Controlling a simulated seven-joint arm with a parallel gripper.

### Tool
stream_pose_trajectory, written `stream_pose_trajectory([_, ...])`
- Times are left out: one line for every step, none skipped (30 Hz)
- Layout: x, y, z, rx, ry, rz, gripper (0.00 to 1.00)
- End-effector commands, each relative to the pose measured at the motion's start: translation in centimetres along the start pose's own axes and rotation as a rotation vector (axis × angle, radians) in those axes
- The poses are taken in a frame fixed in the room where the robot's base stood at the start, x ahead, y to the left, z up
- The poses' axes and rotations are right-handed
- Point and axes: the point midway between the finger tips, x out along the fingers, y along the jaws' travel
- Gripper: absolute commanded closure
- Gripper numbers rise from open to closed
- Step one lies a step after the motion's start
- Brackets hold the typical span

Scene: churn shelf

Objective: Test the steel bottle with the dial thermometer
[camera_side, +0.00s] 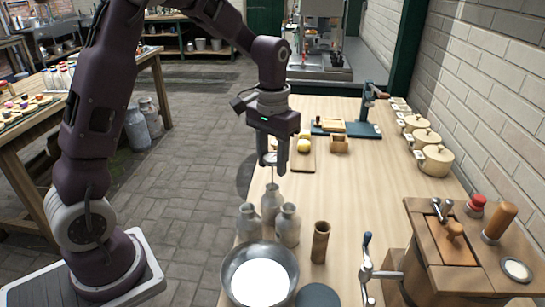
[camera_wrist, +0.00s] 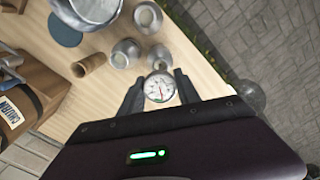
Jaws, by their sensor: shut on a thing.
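My gripper (camera_side: 277,160) is shut on the dial thermometer (camera_side: 270,158), gripping it near its round white dial, which also shows between the fingers in the wrist view (camera_wrist: 159,87). The thin stem points straight down over the rear bottle (camera_side: 270,203); I cannot tell whether its tip is inside the mouth. Two similar grey bottles stand close in front, a left bottle (camera_side: 248,224) and a right bottle (camera_side: 288,227). All three are upright and show in the wrist view beyond the dial. I cannot tell surely which is steel.
A metal bowl (camera_side: 233,272) with white contents stands in front of the bottles. A wooden cylinder (camera_side: 320,243) stands right of them. A wooden box with tools (camera_side: 440,250) is at the right front. Lidded pots (camera_side: 435,160) line the wall side. The middle of the table is clear.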

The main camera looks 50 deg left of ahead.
Motion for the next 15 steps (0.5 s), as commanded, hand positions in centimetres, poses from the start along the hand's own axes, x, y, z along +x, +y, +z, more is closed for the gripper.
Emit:
stream_pose_trajectory([0.1,0.0,0.0,0.0,-0.001,0.0,0.88])
stream_pose_trajectory([0.2,0.0,0.0,0.0,-0.001,0.0,0.88])
stream_pose_trajectory([0.3,0.0,0.0,0.0,-0.001,0.0,0.88])
stream_pose_trajectory([0.3,0.0,0.0,0.0,-0.001,0.0,0.88])
stream_pose_trajectory([0.4,0.0,0.0,0.0,-0.001,0.0,0.88])
stream_pose_trajectory([0.5,0.0,0.0,0.0,0.0,0.0,0.88])
stream_pose_trajectory([0.6,0.0,0.0,0.0,0.0,0.0,0.88])
stream_pose_trajectory([0.6,0.0,0.0,0.0,0.0,0.0,0.88])
stream_pose_trajectory([0.7,0.0,0.0,0.0,0.0,0.0,0.88])
stream_pose_trajectory([0.8,0.0,0.0,0.0,0.001,0.0,0.88])
stream_pose_trajectory([0.8,0.0,0.0,0.0,0.0,0.0,0.88])
stream_pose_trajectory([0.9,0.0,0.0,0.0,0.0,0.0,0.88])
stream_pose_trajectory([1.0,0.0,0.0,0.0,0.0,0.0,0.88])
stream_pose_trajectory([1.0,0.0,0.0,0.0,0.0,0.0,0.88])
stream_pose_trajectory([1.1,0.0,0.0,0.0,0.0,0.0,0.88])
